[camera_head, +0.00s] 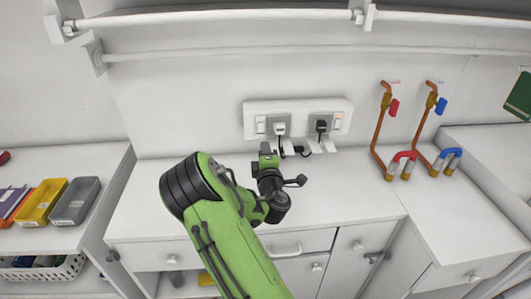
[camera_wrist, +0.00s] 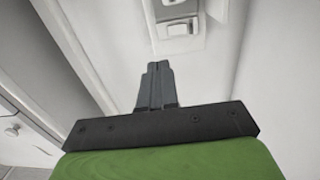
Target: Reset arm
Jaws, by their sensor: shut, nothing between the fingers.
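My green arm reaches up from the bottom middle of the head view and bends over the white counter. My gripper (camera_head: 265,150) is at its far end, in front of the wall below the sockets. In the wrist view my gripper (camera_wrist: 158,68) shows its two dark fingers pressed together, shut and empty.
A double socket panel (camera_head: 298,118) with a white and a black plug is on the wall. Copper pipes with red and blue valves (camera_head: 442,106) stand at the right. Several coloured trays (camera_head: 75,201) lie on the left shelf. The counter (camera_head: 345,190) is clear right of my arm.

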